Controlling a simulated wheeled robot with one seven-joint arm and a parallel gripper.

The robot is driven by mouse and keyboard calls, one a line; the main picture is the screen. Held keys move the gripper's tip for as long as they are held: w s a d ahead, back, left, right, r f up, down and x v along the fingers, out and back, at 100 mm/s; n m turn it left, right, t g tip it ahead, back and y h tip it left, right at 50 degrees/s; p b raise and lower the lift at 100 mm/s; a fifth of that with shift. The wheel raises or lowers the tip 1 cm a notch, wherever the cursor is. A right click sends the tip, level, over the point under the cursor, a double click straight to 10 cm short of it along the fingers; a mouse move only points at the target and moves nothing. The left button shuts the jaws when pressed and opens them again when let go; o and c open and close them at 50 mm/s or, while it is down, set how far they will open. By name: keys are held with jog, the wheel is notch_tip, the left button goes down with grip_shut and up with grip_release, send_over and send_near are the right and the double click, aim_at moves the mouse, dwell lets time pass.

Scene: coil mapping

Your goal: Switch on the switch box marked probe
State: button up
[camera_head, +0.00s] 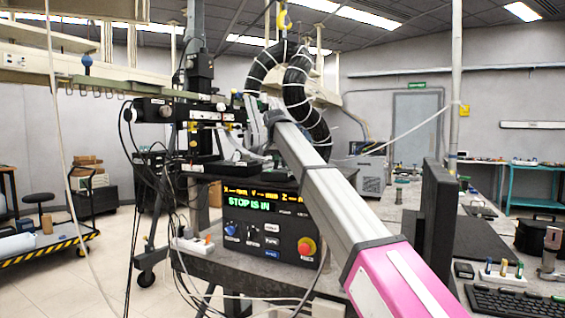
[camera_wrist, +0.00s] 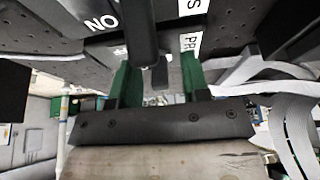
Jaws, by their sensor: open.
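In the wrist view my gripper (camera_wrist: 158,72) has two green fingers, open and apart. A dark box (camera_wrist: 70,14) with white labels fills the top of that view, close to the fingers. Another label reads "NO" (camera_wrist: 102,22). A black lever-like part (camera_wrist: 142,40) reaches down between the fingers, with a small grey block beside it; I cannot tell whether they touch the fingers. In the head view my arm hides the fingertips, and no probe marking is readable.
A black console (camera_head: 262,222) with the display "STOP IS IN" and a red stop knob (camera_head: 306,246) stands on the bench below my arm. Cables hang left of it. A dark monitor (camera_head: 437,215) and keyboard (camera_head: 512,302) are on the right. The left floor is partly clear.

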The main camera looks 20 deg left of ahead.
grip_shut()
jog(key=shift+w+r+g, duration=0.2)
jog(key=shift+w+g, duration=0.4)
jog(key=shift+g, duration=1.6)
grip_release()
